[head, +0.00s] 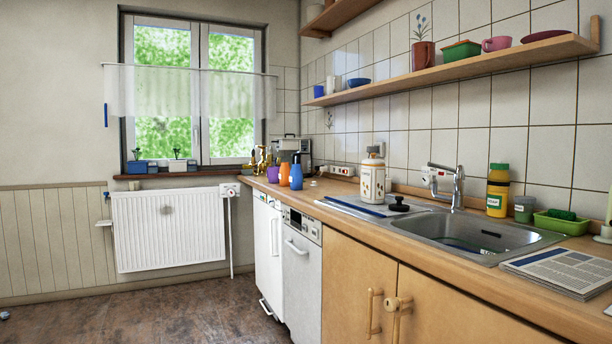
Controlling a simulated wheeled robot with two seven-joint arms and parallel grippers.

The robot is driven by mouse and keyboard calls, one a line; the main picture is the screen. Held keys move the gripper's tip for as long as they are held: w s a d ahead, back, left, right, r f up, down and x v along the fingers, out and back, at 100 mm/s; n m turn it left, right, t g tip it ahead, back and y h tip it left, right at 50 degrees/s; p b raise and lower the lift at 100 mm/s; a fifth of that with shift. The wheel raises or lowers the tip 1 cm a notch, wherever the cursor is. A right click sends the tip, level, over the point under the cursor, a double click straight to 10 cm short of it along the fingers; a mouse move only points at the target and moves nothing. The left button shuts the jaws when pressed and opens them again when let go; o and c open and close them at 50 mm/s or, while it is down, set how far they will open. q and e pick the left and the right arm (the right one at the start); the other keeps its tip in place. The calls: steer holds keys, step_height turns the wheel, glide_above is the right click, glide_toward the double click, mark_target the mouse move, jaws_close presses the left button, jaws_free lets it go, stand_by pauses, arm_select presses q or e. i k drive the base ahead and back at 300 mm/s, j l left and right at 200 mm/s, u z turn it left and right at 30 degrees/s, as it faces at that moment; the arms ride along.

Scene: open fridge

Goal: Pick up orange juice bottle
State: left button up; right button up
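No bottle that I can clearly tell as orange juice shows in the head view. A yellow bottle (498,190) with a green cap and a pale label stands upright on the counter behind the sink; its label is too small to read surely. A small orange container (296,177) stands at the far end of the counter, beside a blue one (284,175). Neither of my grippers is in view.
The wooden counter (545,302) runs along the right wall, with a sink (470,232), a faucet (457,187), a white canister (372,180) and a newspaper (560,270). White appliances (300,270) stand below. A radiator (168,230) is under the window. The floor (150,312) at left is mostly clear.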

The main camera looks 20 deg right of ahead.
mark_target(284, 175)
steer(key=i+j+z, duration=0.2)
steer(key=i, duration=0.35)
steer(key=i+z, duration=0.2)
steer(key=i, duration=0.35)
steer(key=i+j+z, duration=0.2)
steer(key=i, duration=0.35)
steer(key=i+j+z, duration=0.2)
steer(key=i+j, duration=0.75)
steer(key=i+z, duration=0.05)
